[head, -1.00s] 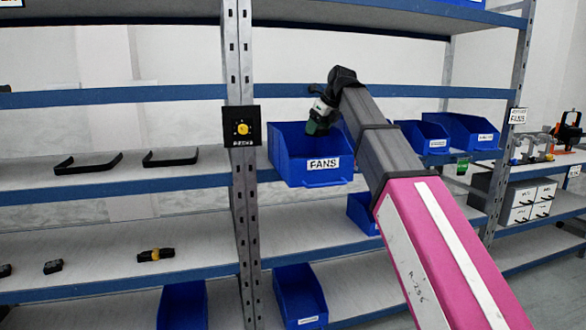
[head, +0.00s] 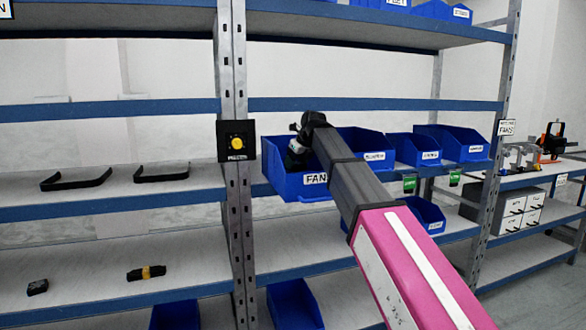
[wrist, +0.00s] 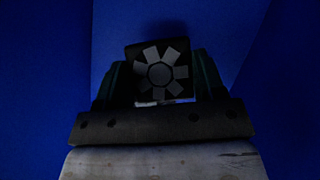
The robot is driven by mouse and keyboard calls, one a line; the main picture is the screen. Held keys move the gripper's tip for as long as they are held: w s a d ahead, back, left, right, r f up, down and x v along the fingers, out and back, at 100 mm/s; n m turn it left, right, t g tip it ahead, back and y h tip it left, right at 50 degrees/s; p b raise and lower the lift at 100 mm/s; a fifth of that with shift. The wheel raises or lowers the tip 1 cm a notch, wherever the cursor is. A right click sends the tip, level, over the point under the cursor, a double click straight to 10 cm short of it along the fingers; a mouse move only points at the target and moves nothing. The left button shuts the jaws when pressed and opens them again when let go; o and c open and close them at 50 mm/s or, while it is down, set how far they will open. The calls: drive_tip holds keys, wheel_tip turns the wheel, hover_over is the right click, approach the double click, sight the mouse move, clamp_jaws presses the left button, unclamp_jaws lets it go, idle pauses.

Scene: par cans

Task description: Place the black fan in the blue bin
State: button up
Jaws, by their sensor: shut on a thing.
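The black fan (wrist: 162,70) is square with a grey bladed rotor. In the wrist view it sits between the two fingers of my gripper (wrist: 162,80), which is shut on it. Blue bin walls (wrist: 45,80) surround it there. In the head view the blue bin (head: 290,185), labelled FANS, stands on the middle shelf just right of the metal post. My gripper (head: 297,160) points down into the bin's opening. The fan cannot be made out in the head view, and the bin's floor is hidden there.
More blue bins (head: 415,150) stand to the right on the same shelf. The metal post (head: 232,130) with a black and yellow sign (head: 237,142) is close on the left. Black handles (head: 77,180) lie on the left shelf. A shelf beam (head: 370,104) runs above the bin.

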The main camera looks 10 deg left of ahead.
drive_tip(key=w+a+f, duration=0.2)
drive_tip(key=w, duration=0.1)
drive_tip(key=shift+w+f, duration=0.15)
drive_tip(key=shift+f, duration=0.05)
drive_tip(key=shift+w+a+f, duration=0.1)
drive_tip(key=shift+f, duration=0.15)
drive_tip(key=shift+f, duration=0.1)
drive_tip(key=o, duration=0.9)
drive_tip(key=shift+v, duration=3.85)
